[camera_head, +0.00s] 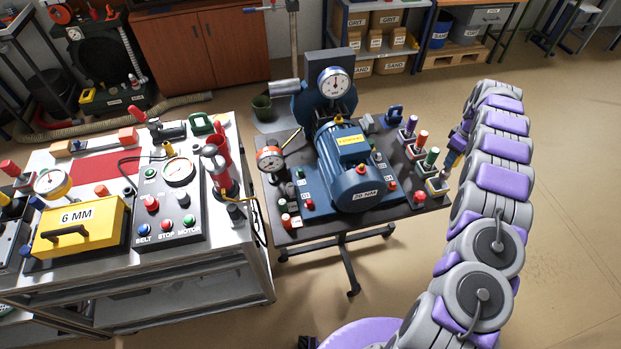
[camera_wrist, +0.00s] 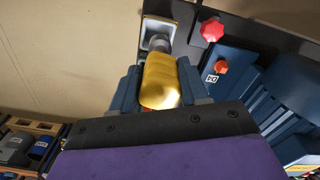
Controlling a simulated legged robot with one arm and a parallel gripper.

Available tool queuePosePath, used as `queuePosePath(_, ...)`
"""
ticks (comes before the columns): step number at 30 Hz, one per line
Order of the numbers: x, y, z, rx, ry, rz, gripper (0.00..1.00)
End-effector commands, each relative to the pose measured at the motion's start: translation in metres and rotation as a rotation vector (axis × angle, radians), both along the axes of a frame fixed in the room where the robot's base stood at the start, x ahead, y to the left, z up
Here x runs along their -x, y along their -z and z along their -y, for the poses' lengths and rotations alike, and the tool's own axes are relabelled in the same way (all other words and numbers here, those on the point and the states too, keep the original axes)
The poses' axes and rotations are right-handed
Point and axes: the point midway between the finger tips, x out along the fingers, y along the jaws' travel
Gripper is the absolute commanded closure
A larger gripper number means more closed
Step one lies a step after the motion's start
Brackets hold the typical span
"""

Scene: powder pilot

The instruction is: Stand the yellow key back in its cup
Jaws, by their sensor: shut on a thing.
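The yellow key (camera_wrist: 161,82) shows in the wrist view with its rounded yellow handle between the two blue fingers of my gripper (camera_wrist: 161,92). My gripper is shut on it. The key's grey end points at a light square cup (camera_wrist: 147,30) with a thin yellow edge. That end overlaps the cup's opening in this view; I cannot tell how deep it sits. In the head view my gripper (camera_head: 453,160) is above the yellow-edged cup (camera_head: 437,187) at the right edge of the dark table, and the key is mostly hidden there.
A blue motor machine (camera_head: 350,170) fills the middle of the dark table (camera_head: 310,237). A metal bench with control boxes (camera_head: 170,200) stands left. Floor to the right is clear.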

Motion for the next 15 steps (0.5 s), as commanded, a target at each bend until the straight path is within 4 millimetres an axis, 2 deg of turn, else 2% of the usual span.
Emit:
queuePosePath(5,0.001,0.003,0.004,-0.001,-0.003,0.001,1.00)
queuePosePath(15,-0.001,0.029,0.003,0.000,-0.003,0.000,1.00)
